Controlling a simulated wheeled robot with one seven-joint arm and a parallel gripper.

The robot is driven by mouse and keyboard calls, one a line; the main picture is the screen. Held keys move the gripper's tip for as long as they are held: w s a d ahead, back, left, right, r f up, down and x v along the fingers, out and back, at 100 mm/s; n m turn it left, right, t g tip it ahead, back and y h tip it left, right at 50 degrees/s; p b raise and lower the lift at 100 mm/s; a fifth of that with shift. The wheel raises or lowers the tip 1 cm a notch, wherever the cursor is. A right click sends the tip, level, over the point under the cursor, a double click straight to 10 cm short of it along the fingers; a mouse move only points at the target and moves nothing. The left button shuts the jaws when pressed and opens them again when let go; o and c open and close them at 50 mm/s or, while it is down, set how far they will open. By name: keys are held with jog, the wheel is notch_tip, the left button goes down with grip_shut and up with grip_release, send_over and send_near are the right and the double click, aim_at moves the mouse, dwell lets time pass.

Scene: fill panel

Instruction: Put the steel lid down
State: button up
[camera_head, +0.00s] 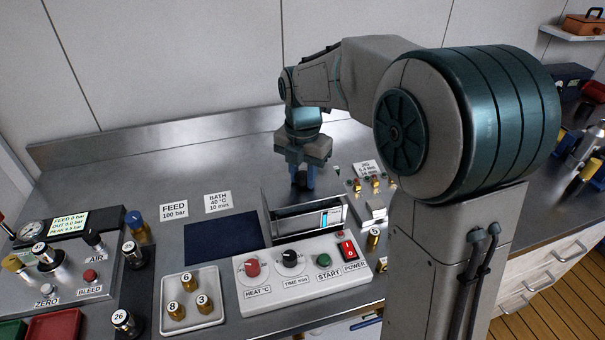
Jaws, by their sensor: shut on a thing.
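My gripper (303,184) points down with its blue fingers close together, just behind and above the steel bath (290,224). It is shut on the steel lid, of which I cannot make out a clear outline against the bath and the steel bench. The bath is a box with thin steel walls behind the white control panel (303,272). A blue and white strip shows at its right. Whether the lid touches the bath or the bench I cannot tell.
A dark blue mat (222,243) lies bare left of the bath. A white tray (191,318) with numbered brass pieces stands in front of it. A small fitting block (369,205) is right of the bath. My arm hides the right side.

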jog(key=shift+f, duration=0.25)
jog(key=shift+f+b, duration=0.4)
jog(key=shift+f, duration=0.15)
jog(key=shift+f, duration=0.1)
jog(key=o, duration=1.1)
jog(key=shift+c, duration=0.2)
